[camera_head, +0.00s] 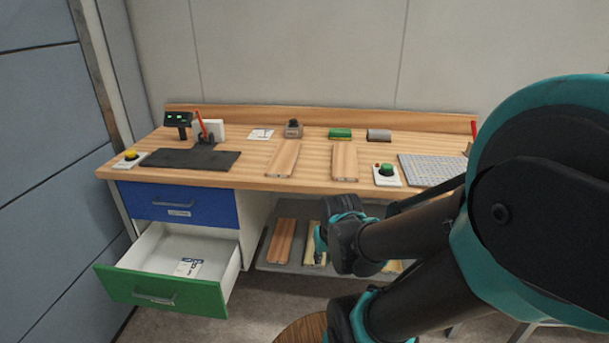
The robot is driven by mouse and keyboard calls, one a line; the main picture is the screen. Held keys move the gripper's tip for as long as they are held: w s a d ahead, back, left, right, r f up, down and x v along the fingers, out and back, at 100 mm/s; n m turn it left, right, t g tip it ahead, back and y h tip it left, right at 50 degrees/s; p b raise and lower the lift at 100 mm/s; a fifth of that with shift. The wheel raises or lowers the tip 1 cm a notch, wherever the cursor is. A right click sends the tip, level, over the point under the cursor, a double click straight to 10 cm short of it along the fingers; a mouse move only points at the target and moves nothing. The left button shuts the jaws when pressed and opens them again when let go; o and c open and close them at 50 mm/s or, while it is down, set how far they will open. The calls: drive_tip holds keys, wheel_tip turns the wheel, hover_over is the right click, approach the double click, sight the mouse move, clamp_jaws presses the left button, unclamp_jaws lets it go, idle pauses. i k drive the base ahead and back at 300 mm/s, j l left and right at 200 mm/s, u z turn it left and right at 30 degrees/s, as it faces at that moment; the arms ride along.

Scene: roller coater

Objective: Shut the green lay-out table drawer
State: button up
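The green drawer (160,292) stands open under the left end of the wooden lay-out table (230,168). Its green front has a metal handle (155,298) and is pulled well out from the cabinet. A small blue-and-white packet (188,267) lies on the white drawer floor. The blue drawer (178,205) above it is shut. My arm reaches in from the right. Its teal and black end is near the picture middle, to the right of the drawer and apart from it. The gripper fingers are not clearly seen.
A lower shelf (265,262) right of the drawer holds wooden boards. The tabletop carries a dark mat (190,159), two boards, a yellow button (130,154), a green button (386,169) and a perforated plate (432,169). A wall stands close on the left. Floor shows before the drawer.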

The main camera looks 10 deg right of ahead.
sight(143, 276)
drive_tip(key=u, duration=1.25)
